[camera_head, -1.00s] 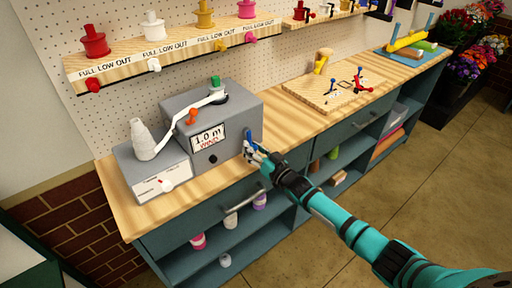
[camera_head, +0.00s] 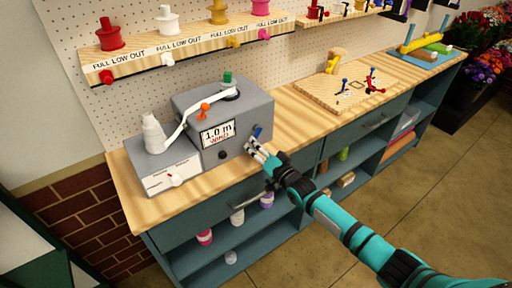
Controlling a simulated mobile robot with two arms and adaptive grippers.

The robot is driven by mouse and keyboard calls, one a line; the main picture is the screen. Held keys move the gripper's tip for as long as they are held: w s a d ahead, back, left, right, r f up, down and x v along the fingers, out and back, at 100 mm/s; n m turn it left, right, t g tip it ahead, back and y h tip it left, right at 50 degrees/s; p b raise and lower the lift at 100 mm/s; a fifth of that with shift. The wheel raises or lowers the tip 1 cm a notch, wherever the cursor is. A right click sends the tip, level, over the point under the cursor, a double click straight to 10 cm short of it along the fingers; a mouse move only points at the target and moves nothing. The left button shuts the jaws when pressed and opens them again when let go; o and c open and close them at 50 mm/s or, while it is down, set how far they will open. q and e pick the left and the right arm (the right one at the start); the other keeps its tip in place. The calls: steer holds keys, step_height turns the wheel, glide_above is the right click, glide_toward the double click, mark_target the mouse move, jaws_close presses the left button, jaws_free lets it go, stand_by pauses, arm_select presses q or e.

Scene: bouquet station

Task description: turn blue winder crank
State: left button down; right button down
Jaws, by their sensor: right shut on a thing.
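The grey winder machine (camera_head: 190,108) stands on the wooden bench top, with a "1.0 m WIND" display (camera_head: 217,134) on its front. Its blue crank (camera_head: 257,132) is on the front face near the right edge. My right gripper (camera_head: 253,147) is at the crank and shut on its lower part; the fingers hide some of it. A white ribbon (camera_head: 187,122) runs from the white cone-shaped spool (camera_head: 154,134) past an orange knob (camera_head: 204,111) to the green-topped post (camera_head: 228,79). My left gripper is not in view.
A wooden peg board (camera_head: 349,87) with small blue and red levers lies on the bench to the right. A shelf (camera_head: 185,50) of coloured spools hangs above the winder. Open shelves below the bench hold several spools. The bench between winder and board is clear.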

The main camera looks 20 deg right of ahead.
steer(key=shift+w+d, duration=0.1)
steer(key=shift+d, duration=0.3)
steer(key=c, duration=1.5)
jaws_free()
steer(key=shift+f, duration=0.1)
steer(key=o, duration=0.4)
steer(key=shift+w+d+f, duration=0.1)
steer(key=shift+d+f, duration=0.1)
steer(key=shift+d, duration=0.05)
steer(key=shift+c, duration=0.2)
steer(key=shift+s+a, duration=0.2)
steer(key=shift+s, duration=0.2)
steer(key=v, duration=1.1)
steer(key=shift+d, duration=0.3)
steer(key=shift+s, duration=0.15)
